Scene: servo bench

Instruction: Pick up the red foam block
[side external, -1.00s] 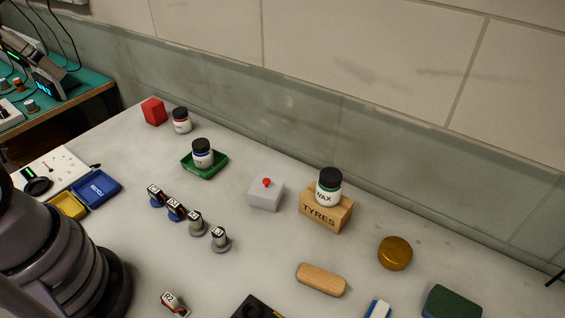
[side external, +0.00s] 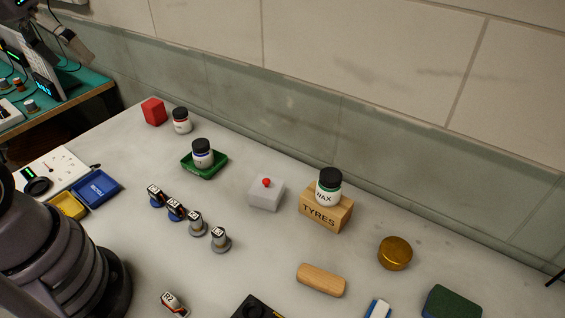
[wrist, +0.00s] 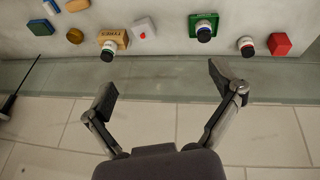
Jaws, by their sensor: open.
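The red foam block (side external: 153,111) stands at the far left back corner of the bench, beside a small white jar with a black lid (side external: 181,121). In the wrist view the red foam block (wrist: 279,44) is at the upper right, right of that jar. My gripper (wrist: 164,84) is open and empty, its two fingers spread wide. The block lies outside the fingers, to the right of the right finger and apart from it. In the side view the gripper's fingers are not visible.
A jar stands in a green tray (side external: 215,167). A grey box with a red button (side external: 266,194) and a WAX jar (side external: 328,188) on a TYRES wooden block (side external: 325,212) stand near the back wall. Several small labelled parts stand mid-bench. Blue (side external: 97,188) and yellow trays lie left.

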